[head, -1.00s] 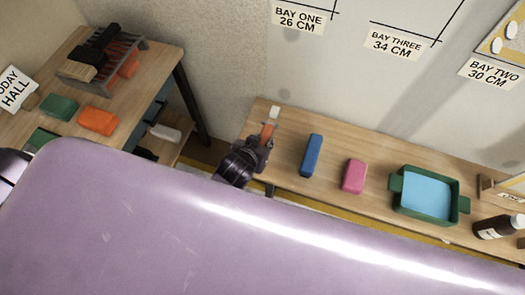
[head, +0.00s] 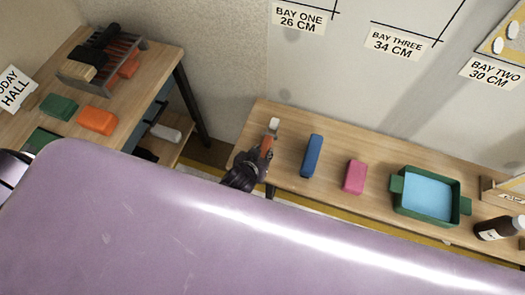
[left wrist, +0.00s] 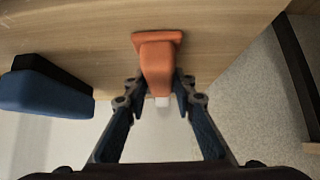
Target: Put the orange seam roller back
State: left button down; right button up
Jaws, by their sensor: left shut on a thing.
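The orange seam roller (head: 267,144) has an orange handle and a small white end (head: 274,123). It is over the left end of the long wooden bench. My left gripper (head: 260,155) is shut on it, with the white end pointing away from the gripper toward the wall. I cannot tell whether the roller touches the bench. My right gripper is not in view.
Right of the roller on the bench (head: 290,185) are a blue block (head: 312,156), a pink block (head: 355,177), a green tray (head: 398,208) with blue inside and a dark bottle (head: 494,229). A left table holds a slotted rack (head: 137,48) and orange (head: 97,120) and green (head: 59,107) blocks.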

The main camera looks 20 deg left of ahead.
pick_arm(q)
jog(key=c, duration=1.6)
grip_release()
jog(key=shift+f, duration=0.2)
jog(key=shift+f+b, duration=0.1)
jog(key=shift+b, duration=0.2)
jog(key=shift+a+v, duration=0.2)
jog(key=shift+v, duration=3.8)
jog(key=shift+w, duration=0.15)
